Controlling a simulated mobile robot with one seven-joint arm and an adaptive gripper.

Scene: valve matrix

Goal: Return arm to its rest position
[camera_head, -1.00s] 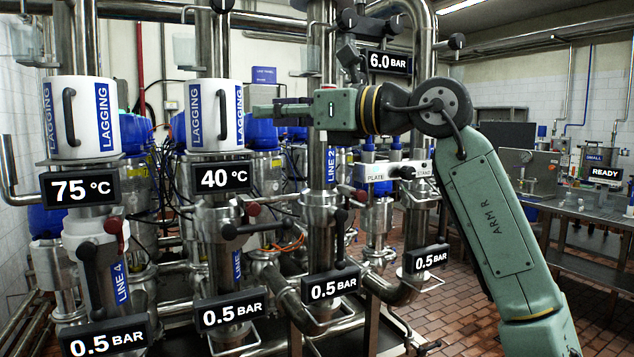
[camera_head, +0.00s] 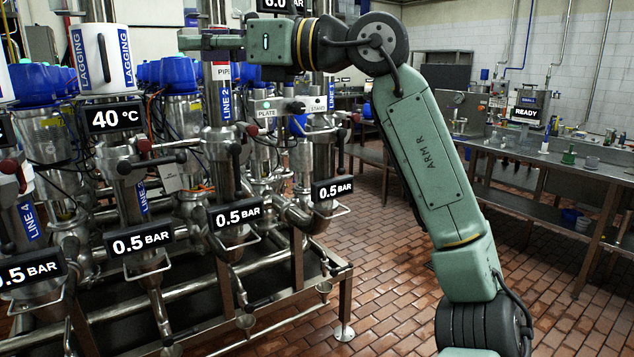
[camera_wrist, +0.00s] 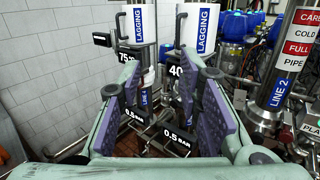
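My green arm (camera_head: 425,160) reaches up from the lower right in the head view and bends left at its dark elbow. My gripper (camera_head: 193,41) is at the upper left of that view, level with the upper pipework. In the wrist view, the two purple-padded fingers of my gripper (camera_wrist: 157,88) stand wide apart with nothing between them. Beyond them are the lagged pipes with the white LAGGING sleeve (camera_wrist: 197,28) and the 40 °C sign (camera_wrist: 176,71). No contact with the pipes is visible.
The valve rack with its 0.5 BAR signs (camera_head: 236,213) fills the left of the head view. A steel bench (camera_head: 560,165) with a READY display (camera_head: 527,113) stands at right. Brick floor (camera_head: 370,260) between is clear.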

